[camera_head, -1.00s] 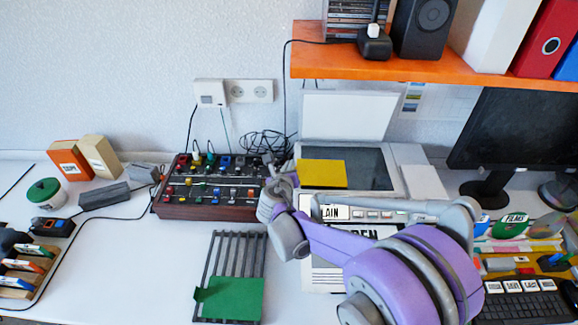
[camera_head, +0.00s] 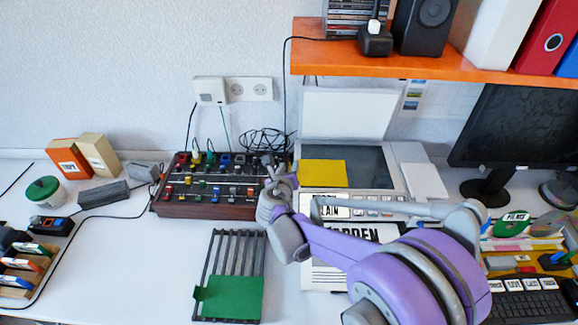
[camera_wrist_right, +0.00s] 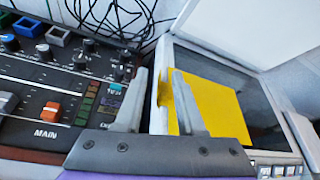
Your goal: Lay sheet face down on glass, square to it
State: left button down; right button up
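The yellow sheet (camera_head: 323,173) lies on the left part of the dark scanner glass (camera_head: 368,168). Its edges look roughly parallel to the glass frame. In the right wrist view the sheet (camera_wrist_right: 222,105) has a small raised flap at its left edge. My right gripper (camera_head: 273,165) is just left of the sheet, by the scanner's left edge. In the wrist view its fingers (camera_wrist_right: 158,98) are apart, with the flap showing between and beyond them; I see no grip on it. Which face of the sheet is down cannot be told. My left gripper is out of view.
The scanner lid (camera_head: 347,114) stands open behind the glass. A mixer (camera_head: 210,206) with knobs stands close to the left of my gripper. A black rack (camera_head: 222,252) holds a green sheet (camera_head: 230,297). An orange shelf (camera_head: 430,70) hangs above.

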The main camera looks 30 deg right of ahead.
jog(key=v, duration=1)
jog(key=shift+p, duration=0.3)
jog(key=s+a+m+g+y+p, duration=0.2)
jog(key=s+m, duration=0.8)
jog(key=m, duration=0.6)
jog(key=s+a+m+g+y+p, duration=0.3)
jog(key=s+a+m+y+p, duration=0.2)
jog(key=s+m, duration=0.6)
jog(key=a+m+y, duration=0.1)
jog(key=m, duration=0.4)
jog(key=shift+a+f+y, duration=0.3)
jog(key=shift+a, duration=0.05)
jog(key=shift+d, duration=0.1)
